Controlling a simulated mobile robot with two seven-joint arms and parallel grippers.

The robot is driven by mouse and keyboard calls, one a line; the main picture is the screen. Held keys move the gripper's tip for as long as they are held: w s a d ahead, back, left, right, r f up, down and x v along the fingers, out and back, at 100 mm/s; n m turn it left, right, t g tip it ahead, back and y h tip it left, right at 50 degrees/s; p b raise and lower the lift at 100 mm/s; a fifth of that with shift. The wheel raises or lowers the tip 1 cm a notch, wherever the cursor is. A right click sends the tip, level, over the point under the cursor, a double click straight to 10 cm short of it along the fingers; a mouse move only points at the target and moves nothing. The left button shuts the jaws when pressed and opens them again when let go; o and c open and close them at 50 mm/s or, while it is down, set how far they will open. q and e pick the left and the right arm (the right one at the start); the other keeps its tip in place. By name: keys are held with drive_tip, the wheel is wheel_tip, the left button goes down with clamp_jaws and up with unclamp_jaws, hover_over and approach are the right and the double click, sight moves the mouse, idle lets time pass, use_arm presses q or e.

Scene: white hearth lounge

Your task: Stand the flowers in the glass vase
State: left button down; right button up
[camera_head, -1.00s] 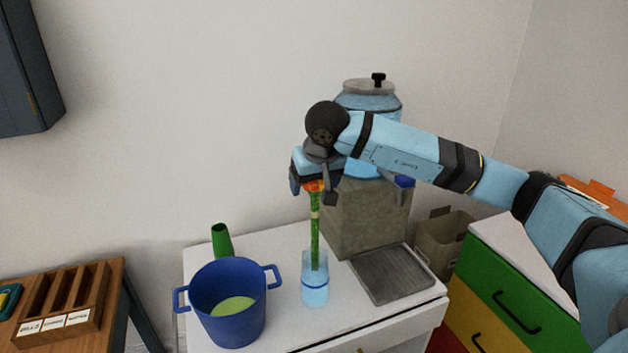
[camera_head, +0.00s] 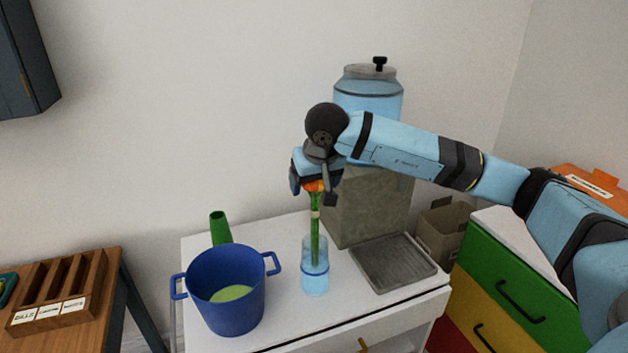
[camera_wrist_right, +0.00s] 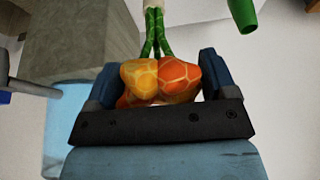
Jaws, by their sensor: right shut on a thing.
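The flowers (camera_head: 315,222) have orange heads and a bundle of green stems with a pale band. My right gripper (camera_head: 316,186) is shut on the flowers at their heads, holding them upright. In the right wrist view the orange and yellow heads (camera_wrist_right: 160,80) sit between the two fingers of the gripper (camera_wrist_right: 155,88), with the stems leading away. The glass vase (camera_head: 315,281) is a pale blue see-through cylinder on the white cabinet, directly below the gripper. The lower stem ends show inside the vase; whether they touch its bottom is unclear. My left gripper is not in view.
A blue pot (camera_head: 226,306) with green contents stands left of the vase, a green bottle (camera_head: 220,228) behind it. A grey tray (camera_head: 393,264) lies to the right. A blue-topped dispenser (camera_head: 368,105) on a stone-like block (camera_head: 370,215) stands behind.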

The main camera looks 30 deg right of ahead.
drive_tip(key=shift+f, duration=0.5)
drive_tip(key=o, duration=1.2)
drive_tip(key=shift+c, duration=0.2)
drive_tip(key=shift+r, duration=0.15)
drive_tip(key=shift+s+r, duration=0.15)
drive_tip(key=shift+r, duration=0.2)
drive_tip(key=v, duration=1.2)
drive_tip(key=shift+s+r, duration=0.3)
drive_tip(key=shift+a, duration=0.15)
